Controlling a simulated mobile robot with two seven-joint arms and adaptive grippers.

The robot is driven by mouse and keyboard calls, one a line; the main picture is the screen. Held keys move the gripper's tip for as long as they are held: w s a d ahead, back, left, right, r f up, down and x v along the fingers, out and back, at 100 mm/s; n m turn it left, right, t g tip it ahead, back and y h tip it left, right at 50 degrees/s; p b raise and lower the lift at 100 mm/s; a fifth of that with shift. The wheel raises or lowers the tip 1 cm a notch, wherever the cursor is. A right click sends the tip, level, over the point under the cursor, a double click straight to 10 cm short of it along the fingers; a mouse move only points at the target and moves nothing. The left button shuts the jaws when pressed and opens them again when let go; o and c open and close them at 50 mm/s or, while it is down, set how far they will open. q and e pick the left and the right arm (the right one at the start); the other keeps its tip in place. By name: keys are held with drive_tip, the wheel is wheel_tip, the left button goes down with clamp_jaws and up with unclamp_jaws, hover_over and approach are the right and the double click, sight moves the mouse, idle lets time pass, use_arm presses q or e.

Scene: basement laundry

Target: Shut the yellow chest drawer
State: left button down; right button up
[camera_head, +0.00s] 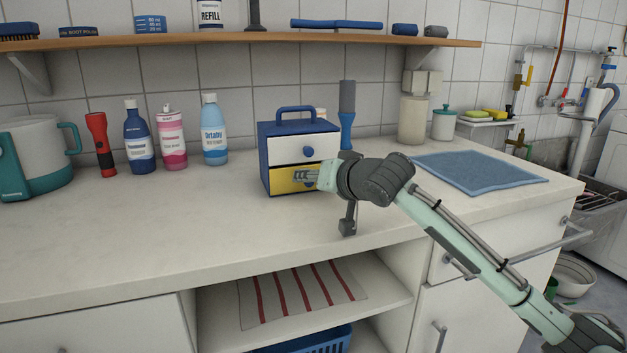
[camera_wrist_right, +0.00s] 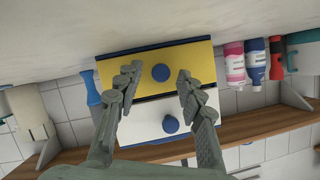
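The small blue chest (camera_head: 263,160) stands on the counter with a blue handle on top. It has a white upper drawer (camera_head: 285,151) and a yellow lower drawer (camera_head: 283,183). The yellow drawer (camera_wrist_right: 195,62) also shows in the right wrist view, upside down, with its blue knob (camera_wrist_right: 161,73). Its front looks close to the chest; I cannot tell whether it stands out slightly. My right gripper (camera_head: 308,176) is at the yellow front, partly hiding it. In the wrist view its fingers (camera_wrist_right: 158,76) are apart, either side of the knob, with nothing between them. My left gripper is not in view.
Several bottles, including a light-blue one (camera_head: 214,134), and a red flashlight (camera_head: 100,145) stand left of the chest. A blue-handled tool (camera_head: 347,112) stands behind it at right. A blue cloth (camera_head: 480,172) lies right. The counter in front is clear.

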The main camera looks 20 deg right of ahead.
drive_tip(key=v, duration=1.2)
drive_tip(key=shift+f, duration=0.1)
